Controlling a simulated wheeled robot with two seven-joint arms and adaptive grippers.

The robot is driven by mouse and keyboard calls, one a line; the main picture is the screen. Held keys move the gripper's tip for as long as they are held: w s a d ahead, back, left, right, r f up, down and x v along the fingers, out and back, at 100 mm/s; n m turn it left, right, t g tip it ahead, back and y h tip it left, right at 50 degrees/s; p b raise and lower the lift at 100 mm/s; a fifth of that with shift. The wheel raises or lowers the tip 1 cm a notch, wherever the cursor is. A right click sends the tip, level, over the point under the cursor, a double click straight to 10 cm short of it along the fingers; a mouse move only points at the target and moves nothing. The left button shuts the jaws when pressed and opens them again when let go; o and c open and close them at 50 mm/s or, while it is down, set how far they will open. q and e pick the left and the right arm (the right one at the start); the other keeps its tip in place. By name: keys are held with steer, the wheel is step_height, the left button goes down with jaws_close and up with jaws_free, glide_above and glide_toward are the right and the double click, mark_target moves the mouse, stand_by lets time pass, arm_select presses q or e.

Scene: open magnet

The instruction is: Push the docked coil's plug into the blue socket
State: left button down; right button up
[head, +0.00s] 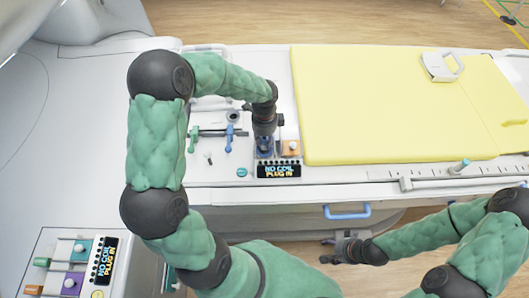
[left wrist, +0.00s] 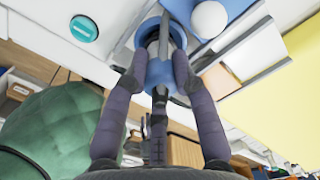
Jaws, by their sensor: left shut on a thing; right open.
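My left gripper (head: 264,140) points down over the left part of the table's socket panel. In the left wrist view its fingers (left wrist: 160,75) are shut around a plug with a blue collar (left wrist: 150,35). The blue socket (head: 263,154) lies under the gripper and is mostly hidden by it. A blue plate (left wrist: 185,12) shows beside the plug in the left wrist view. I cannot tell how deep the plug sits. The panel display (head: 279,171) reads "NO COIL PLUG IN". My right gripper (head: 345,250) is open and empty in front of the table.
A yellow mattress (head: 375,105) covers the table's right. Blue levers (head: 229,137) and a teal button (head: 241,172) are to the left. A second panel (head: 70,262) stands at lower left.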

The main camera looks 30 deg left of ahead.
arm_select(q)
steer(key=shift+f+b, duration=0.3)
steer(key=shift+f, duration=0.25)
steer(key=c, duration=0.9)
jaws_free()
steer(key=shift+c, duration=0.2)
steer(key=shift+r, duration=0.1)
step_height(320, 180, up, 12)
steer(key=shift+f, duration=0.1)
